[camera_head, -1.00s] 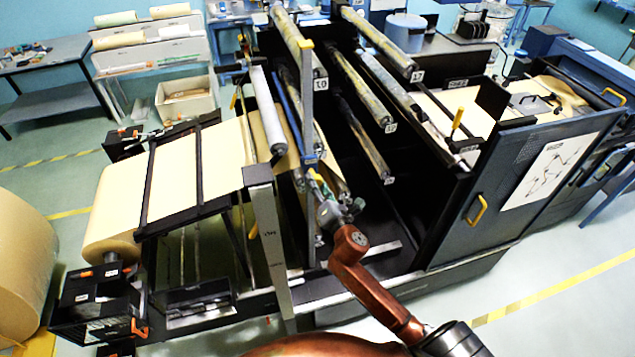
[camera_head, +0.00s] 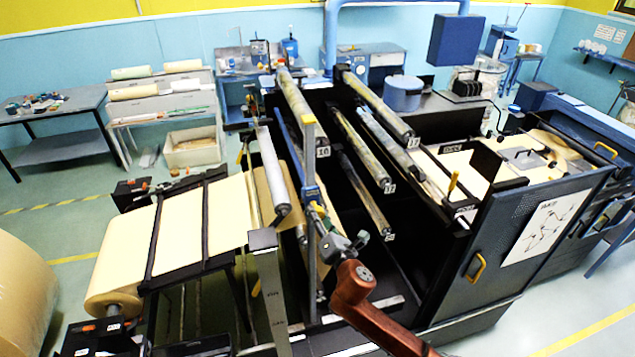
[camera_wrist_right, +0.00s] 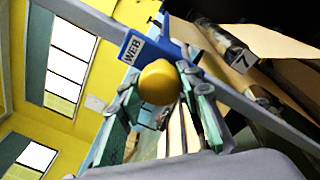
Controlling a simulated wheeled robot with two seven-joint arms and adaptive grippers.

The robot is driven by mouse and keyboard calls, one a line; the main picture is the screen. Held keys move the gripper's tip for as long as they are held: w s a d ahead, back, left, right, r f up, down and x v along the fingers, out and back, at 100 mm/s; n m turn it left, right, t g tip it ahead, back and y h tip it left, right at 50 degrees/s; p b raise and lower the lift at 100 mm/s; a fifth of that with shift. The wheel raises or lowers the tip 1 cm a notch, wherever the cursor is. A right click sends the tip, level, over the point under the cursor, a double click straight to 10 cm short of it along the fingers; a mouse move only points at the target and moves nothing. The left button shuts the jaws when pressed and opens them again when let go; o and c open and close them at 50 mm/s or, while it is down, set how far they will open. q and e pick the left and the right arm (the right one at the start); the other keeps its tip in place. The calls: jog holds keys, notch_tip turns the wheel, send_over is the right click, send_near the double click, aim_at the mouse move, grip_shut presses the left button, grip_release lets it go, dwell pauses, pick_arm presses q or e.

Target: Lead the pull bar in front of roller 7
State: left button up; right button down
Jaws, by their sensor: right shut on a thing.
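The pull bar (camera_head: 309,150) shows in the head view as a thin upright bar with a yellow end, among the rollers on the machine's left half. In the right wrist view it is a long grey bar (camera_wrist_right: 258,113) with a blue block marked WEB and a yellow ball knob (camera_wrist_right: 160,82). My right gripper (camera_wrist_right: 162,100) has its teal fingers either side of the knob, shut on it; in the head view the gripper (camera_head: 325,225) is small. Roller 7 (camera_wrist_right: 222,40), with its number plate, is right of the knob. Its number is not readable in the head view. My left gripper is out of view.
A pale roller (camera_head: 270,170) and a grey post (camera_head: 268,290) stand left of the bar. Rollers marked 10 and others lie to its right, close by. A dark door (camera_head: 500,240) closes the right side.

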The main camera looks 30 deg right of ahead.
notch_tip(320, 180, up, 13)
dwell(0.5)
jog(key=shift+a, duration=0.15)
